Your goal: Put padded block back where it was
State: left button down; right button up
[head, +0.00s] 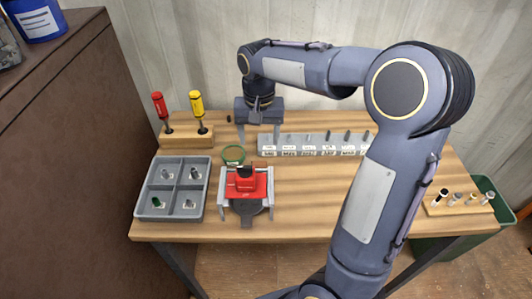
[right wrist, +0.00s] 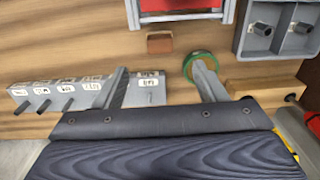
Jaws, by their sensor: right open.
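A small brown block (right wrist: 160,43), which looks like the padded block, lies on the wooden table in the right wrist view. It is close to the red and grey vise (head: 246,186), on the side facing my gripper. In the head view a dark piece shows at the vise's rear edge; I cannot tell if it is the same block. My right gripper (head: 258,136) is open and empty over the back of the table. In the right wrist view its spread fingers (right wrist: 160,70) point towards the block, apart from it. My left gripper is not in view.
A green ring (head: 233,154) lies near the vise. A labelled grey rack (head: 310,151) stands at the back, a screwdriver stand (head: 187,138) at the back left. A grey compartment tray (head: 152,176) is at the left, a wooden peg holder (head: 458,207) at the right.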

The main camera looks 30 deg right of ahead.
jog(key=s+a+n+t+y, duration=0.1)
jog(key=s+a+n+t, duration=0.1)
jog(key=s, duration=0.8)
jog(key=s+a+n+t+y, duration=0.2)
jog(key=s+a, duration=0.3)
jog(key=s, duration=0.6)
jog(key=shift+s+n+t+y, duration=0.25)
jog(key=shift+n+t+y, duration=0.05)
jog(key=shift+t, duration=0.4)
jog(key=shift+a, duration=0.1)
